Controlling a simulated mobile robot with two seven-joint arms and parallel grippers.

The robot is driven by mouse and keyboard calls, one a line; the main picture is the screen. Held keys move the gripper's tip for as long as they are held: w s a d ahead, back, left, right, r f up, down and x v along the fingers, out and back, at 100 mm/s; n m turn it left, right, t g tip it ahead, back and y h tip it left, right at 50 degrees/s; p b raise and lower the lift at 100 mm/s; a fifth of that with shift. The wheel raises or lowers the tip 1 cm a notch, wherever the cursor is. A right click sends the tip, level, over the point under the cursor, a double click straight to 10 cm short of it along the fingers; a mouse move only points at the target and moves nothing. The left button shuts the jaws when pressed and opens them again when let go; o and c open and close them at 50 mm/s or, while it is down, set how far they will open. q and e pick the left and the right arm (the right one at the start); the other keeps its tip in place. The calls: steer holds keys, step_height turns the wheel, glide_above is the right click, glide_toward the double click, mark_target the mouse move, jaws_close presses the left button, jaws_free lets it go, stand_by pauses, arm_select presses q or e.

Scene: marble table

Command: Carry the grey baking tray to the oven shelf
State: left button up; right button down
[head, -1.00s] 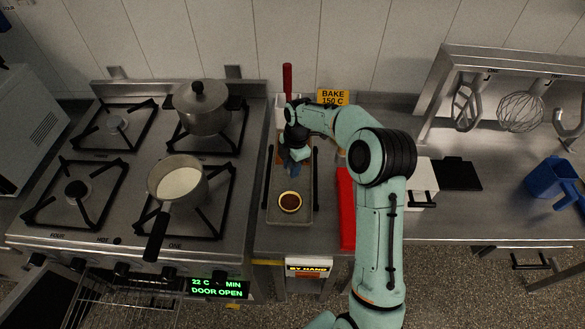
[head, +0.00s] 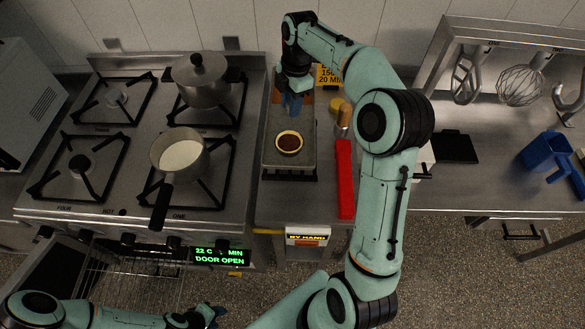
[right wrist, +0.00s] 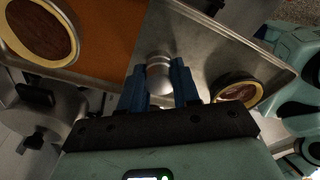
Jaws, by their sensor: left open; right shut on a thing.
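The grey baking tray (head: 300,165) is between the stove and the red-bladed tool, over a black stand (head: 289,177). A dark-filled tart (head: 289,142) sits near its front end. My right gripper (head: 291,104) is shut on a silver knob (right wrist: 160,75) at the tray; in the right wrist view its blue fingers (right wrist: 160,90) close round it. That view shows tarts (right wrist: 40,30) at left and right and an orange-brown patch. My left gripper (head: 208,315) is open and empty at the bottom. The oven's wire shelf (head: 130,270) is at the lower left.
The stove (head: 115,215) holds a lidded pot (head: 200,85) and a milk-filled saucepan (head: 180,155) with its handle forward. The red tool (head: 344,180) lies right of the tray. The display (head: 218,257) reads DOOR OPEN.

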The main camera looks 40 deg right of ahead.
steer(key=shift+a+r, duration=0.1)
steer(key=shift+r, duration=4.4)
steer(key=shift+s, duration=0.1)
